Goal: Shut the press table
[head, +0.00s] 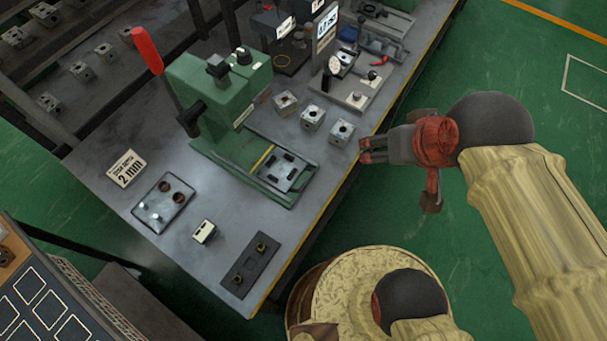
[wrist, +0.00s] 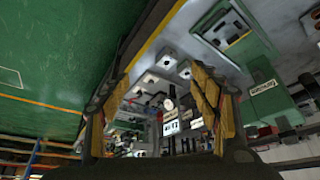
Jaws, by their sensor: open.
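The press is a green machine (head: 218,95) with a red-handled lever (head: 147,50). Its press table (head: 283,170), a grey plate with dark slots, sits on the green rails at the front end, out from under the press head. In the wrist view the green press (wrist: 268,90) is at right, and the table (wrist: 228,28) is at the top. My gripper (head: 366,150) is open and empty, just off the bench's front edge, to the right of the table and apart from it. Its fingers (wrist: 158,100) frame the bench in the wrist view.
Metal valve blocks (head: 342,132) stand on the bench between my gripper and the press. A dial gauge stand (head: 335,66) is farther back. A small plate with pegs (head: 163,203) and a dark plate (head: 250,262) lie to the left. Green floor (head: 500,60) is clear at right.

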